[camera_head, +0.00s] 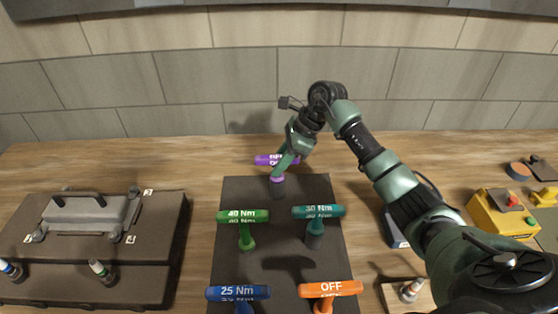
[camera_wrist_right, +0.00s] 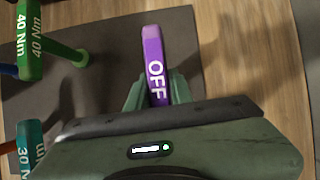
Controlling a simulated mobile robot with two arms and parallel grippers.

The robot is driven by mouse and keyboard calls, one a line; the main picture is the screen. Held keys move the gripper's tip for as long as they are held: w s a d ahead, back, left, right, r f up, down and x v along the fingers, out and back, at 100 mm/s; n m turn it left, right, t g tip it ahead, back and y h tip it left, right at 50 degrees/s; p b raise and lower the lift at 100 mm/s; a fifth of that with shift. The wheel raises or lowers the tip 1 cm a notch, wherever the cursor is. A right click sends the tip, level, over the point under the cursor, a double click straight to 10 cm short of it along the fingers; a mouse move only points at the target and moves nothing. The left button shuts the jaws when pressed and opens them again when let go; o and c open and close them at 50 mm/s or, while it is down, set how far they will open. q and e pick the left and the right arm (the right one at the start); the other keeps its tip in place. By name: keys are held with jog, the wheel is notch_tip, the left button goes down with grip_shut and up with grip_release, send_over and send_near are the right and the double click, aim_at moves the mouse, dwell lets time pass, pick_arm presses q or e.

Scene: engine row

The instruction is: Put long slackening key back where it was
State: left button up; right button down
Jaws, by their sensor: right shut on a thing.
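A purple T-handled key marked OFF (camera_head: 264,160) is in my right gripper (camera_head: 284,164), at the far edge of the dark mat (camera_head: 235,187). Its handle lies between the fingers (camera_wrist_right: 157,92) in the right wrist view, with the purple bar (camera_wrist_right: 152,45) pointing away. An orange key marked OFF (camera_head: 331,289) stands at the near right of the mat. My left gripper is not in view.
On the mat stand a green 40 Nm key (camera_head: 243,216), a teal 30 Nm key (camera_head: 318,212) and a blue 25 Nm key (camera_head: 238,293). A dark case (camera_head: 165,220) is at left. A yellow box (camera_head: 503,214) is at right. A tiled wall closes the back.

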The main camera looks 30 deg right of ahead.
jog(key=c, duration=1.3)
grip_release()
jog(key=shift+o, duration=0.2)
jog(key=shift+r, duration=0.15)
jog(key=shift+d+r, duration=0.2)
jog(key=shift+d, duration=0.05)
jog(key=b+v, duration=0.3)
jog(key=v, duration=0.8)
jog(key=shift+r, duration=0.15)
jog(key=shift+s, duration=0.1)
